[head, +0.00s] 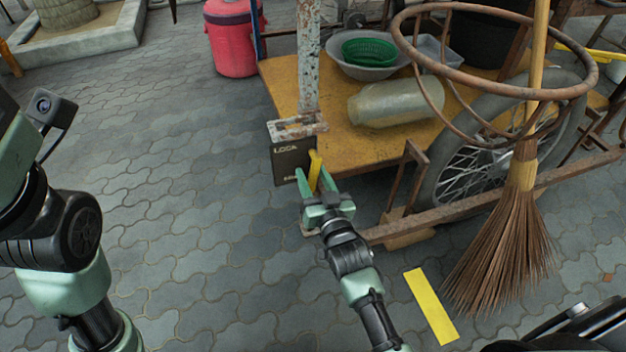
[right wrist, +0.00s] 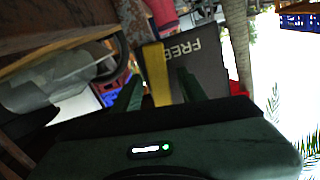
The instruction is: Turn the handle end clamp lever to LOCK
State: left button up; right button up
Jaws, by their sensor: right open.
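The yellow clamp lever (head: 314,171) sits at the right edge of a dark plate (head: 291,163) on the cart's worn upright handle post. Lettering that looks like LOCK shows at the plate's top; in the right wrist view the plate (right wrist: 203,70) reads FREE, upside down. My right gripper (head: 316,180) is open with its green fingers on either side of the lever. In the right wrist view the lever (right wrist: 157,74) stands between the fingers, nearer the left one; whether either touches it I cannot tell. My left arm shows at the left, its gripper out of view.
The cart's yellow deck (head: 285,85) holds a bowl with a green basket (head: 369,52) and a cloudy jug (head: 395,102). A broom (head: 505,240) and a rusty ring (head: 420,50) are at the right. A red bin (head: 234,40) stands behind. Paving at the left is clear.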

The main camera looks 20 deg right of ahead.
grip_shut()
dwell(1.4)
